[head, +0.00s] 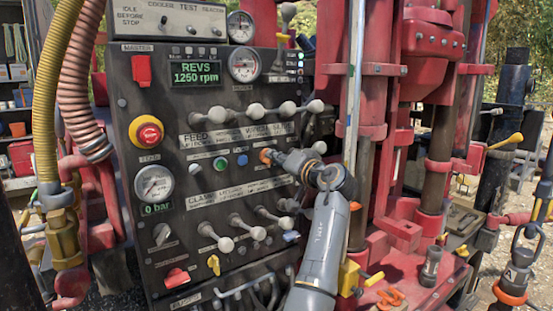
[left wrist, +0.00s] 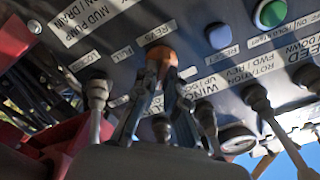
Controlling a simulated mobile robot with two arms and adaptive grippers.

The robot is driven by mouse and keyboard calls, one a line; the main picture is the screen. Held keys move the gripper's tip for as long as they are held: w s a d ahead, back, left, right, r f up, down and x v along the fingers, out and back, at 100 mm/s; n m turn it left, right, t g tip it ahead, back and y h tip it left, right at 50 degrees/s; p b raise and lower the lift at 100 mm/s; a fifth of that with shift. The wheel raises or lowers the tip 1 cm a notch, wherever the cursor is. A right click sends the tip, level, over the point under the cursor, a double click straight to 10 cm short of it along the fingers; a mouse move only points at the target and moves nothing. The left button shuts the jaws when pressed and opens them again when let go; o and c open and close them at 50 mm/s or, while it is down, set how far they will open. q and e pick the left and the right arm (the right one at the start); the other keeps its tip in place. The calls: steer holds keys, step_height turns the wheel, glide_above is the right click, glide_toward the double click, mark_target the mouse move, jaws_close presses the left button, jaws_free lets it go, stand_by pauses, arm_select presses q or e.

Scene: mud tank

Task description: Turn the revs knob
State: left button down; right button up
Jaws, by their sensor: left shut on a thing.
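The revs knob (head: 265,156) is a small orange-brown knob on the dark control panel, right of the green and blue buttons. It shows larger in the left wrist view (left wrist: 161,53), between labels that read REVS and FULL. My left gripper (head: 273,156) reaches it from the right and is shut on it. In the left wrist view the two fingers (left wrist: 161,72) sit on either side of the knob, covering its lower part. The display (head: 195,73) reads REVS 1250 rpm. My right gripper is in neither view.
Grey-knobbed levers stand in a row above (head: 255,111) and another below (head: 239,222) the gripper. A red emergency button (head: 147,131) and a pressure gauge (head: 154,184) are at the panel's left. Red rig columns (head: 375,140) rise close to the right of my arm.

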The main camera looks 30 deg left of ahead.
arm_select(q)
steer(key=c, duration=1.4)
jaws_free()
steer(key=shift+a, duration=0.2)
steer(key=v, duration=1.2)
steer(key=shift+w, duration=0.1)
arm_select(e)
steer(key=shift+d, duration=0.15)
arm_select(q)
steer(key=shift+f, duration=0.15)
